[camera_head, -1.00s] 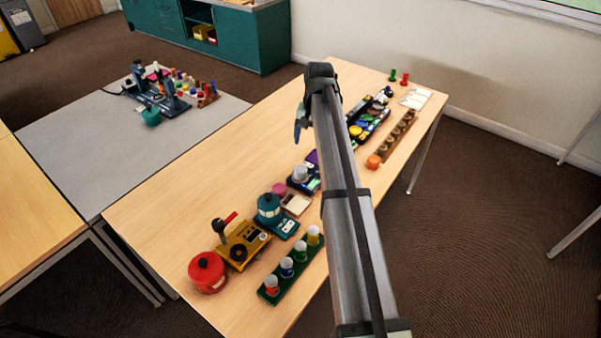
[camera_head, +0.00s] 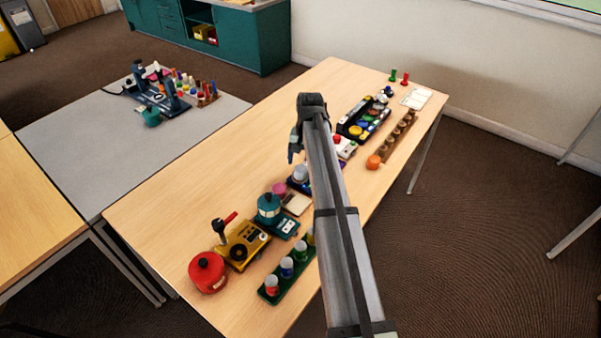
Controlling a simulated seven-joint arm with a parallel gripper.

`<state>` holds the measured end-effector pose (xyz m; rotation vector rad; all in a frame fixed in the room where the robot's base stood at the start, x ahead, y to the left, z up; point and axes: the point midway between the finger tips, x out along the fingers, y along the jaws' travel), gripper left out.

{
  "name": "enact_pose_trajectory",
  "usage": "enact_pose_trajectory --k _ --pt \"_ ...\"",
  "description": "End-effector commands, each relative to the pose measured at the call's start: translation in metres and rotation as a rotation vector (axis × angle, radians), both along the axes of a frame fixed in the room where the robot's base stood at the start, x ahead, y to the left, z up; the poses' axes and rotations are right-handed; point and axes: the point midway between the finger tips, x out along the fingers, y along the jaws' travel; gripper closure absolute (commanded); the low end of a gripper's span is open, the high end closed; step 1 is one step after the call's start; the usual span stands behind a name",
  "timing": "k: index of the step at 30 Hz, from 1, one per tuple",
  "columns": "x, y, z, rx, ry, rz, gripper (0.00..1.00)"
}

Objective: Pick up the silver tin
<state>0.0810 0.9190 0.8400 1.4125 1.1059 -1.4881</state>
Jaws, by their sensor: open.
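The silver tin (camera_head: 300,174) is a small grey cylinder at the middle of the wooden table. It stands on or against a dark blue device (camera_head: 294,184), part of which is hidden by my arm. My gripper (camera_head: 292,156) hangs just above the tin in the picture, apart from it as far as I can see. The fingers are small and seen edge-on, with nothing visible between them.
A pink piece (camera_head: 279,189) and a cream tile (camera_head: 297,204) lie close to the tin. A teal canister (camera_head: 269,209), yellow device (camera_head: 243,243) and red pot (camera_head: 207,272) stand nearer. A green rack (camera_head: 271,291) is partly behind my arm. The table's left side is clear.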

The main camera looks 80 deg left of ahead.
Motion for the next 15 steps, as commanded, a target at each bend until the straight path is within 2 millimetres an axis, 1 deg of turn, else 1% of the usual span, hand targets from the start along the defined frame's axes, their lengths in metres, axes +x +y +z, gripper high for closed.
enact_pose_trajectory --k 6,9,12,15 --pt "-0.007 0.004 -0.026 -0.002 0.000 0.000 0.24" --pt "-0.008 0.004 -0.038 -0.001 0.000 0.000 0.24" --pt "-0.008 0.004 -0.044 -0.001 0.000 0.000 0.24" --pt "-0.008 0.004 -0.045 0.000 0.000 0.000 0.24"
